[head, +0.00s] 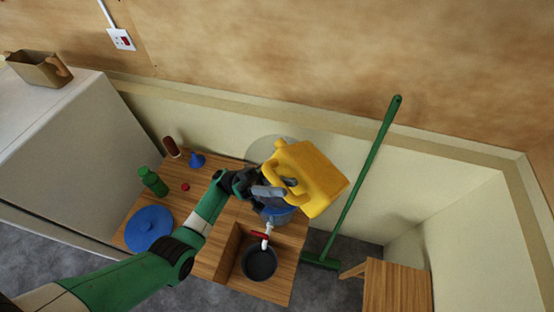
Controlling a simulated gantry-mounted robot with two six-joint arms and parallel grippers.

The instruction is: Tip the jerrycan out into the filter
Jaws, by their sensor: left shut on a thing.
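The yellow jerrycan (318,178) is in the head view, held up tilted above the right part of the wooden stand. My left gripper (268,191) is shut on its handle. The filter (278,215), a blue-grey vessel, stands beneath it, mostly hidden by the jerrycan and gripper. A white tap with a red handle (260,234) sticks out from the filter's front. I cannot see the jerrycan's mouth clearly or any liquid flowing. My right gripper is not in view.
A dark bowl (259,263) sits below the tap. A blue lid (149,228), green bottle (153,182), blue funnel (196,160) and brown bottle (171,147) are on the left. A green broom (366,175) leans right, by a wooden stool (397,287).

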